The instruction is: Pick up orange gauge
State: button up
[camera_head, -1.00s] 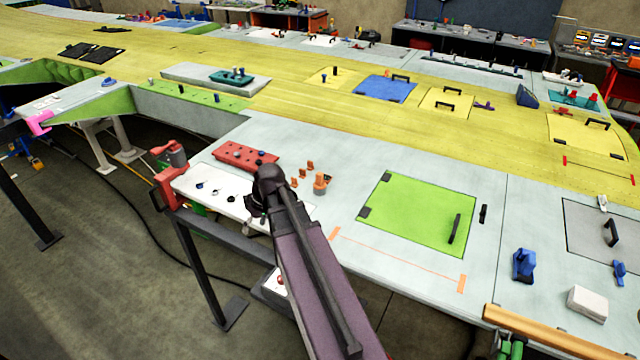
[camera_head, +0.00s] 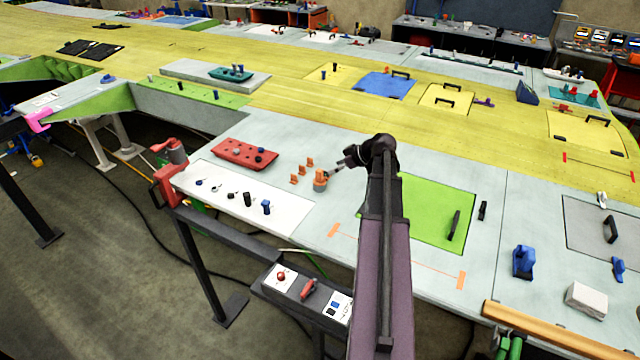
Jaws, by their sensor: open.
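The orange gauge (camera_head: 320,183), a short upright orange piece with a darker top, stands on the pale wing panel left of the green hatch. My gripper (camera_head: 329,173) is at the end of the dark arm, reaching left, close beside the gauge's upper right side. It is open, with nothing seen held between its fingers. The fingers are small in this view, and I cannot tell whether they touch the gauge or are around it.
Several small orange clips (camera_head: 302,169) stand just left of the gauge. A red tray (camera_head: 245,154) and a white mat (camera_head: 220,178) with small tools lie further left. The green hatch (camera_head: 430,225) is partly behind my arm. The panel's front edge is near.

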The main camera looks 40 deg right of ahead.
jog(key=shift+t, duration=0.4)
jog(key=d, duration=0.1)
jog(key=s+d, duration=0.1)
jog(key=d+r, duration=0.1)
jog(key=shift+s+d, duration=0.15)
jog(key=shift+d, duration=0.25)
jog(key=shift+f, duration=0.1)
jog(key=b, duration=0.4)
send_near(321, 171)
jog(key=x, duration=0.4)
jog(key=shift+a+f, duration=0.2)
jog(key=shift+b+x, duration=0.6)
jog(key=shift+x, duration=0.25)
jog(key=shift+r, duration=0.1)
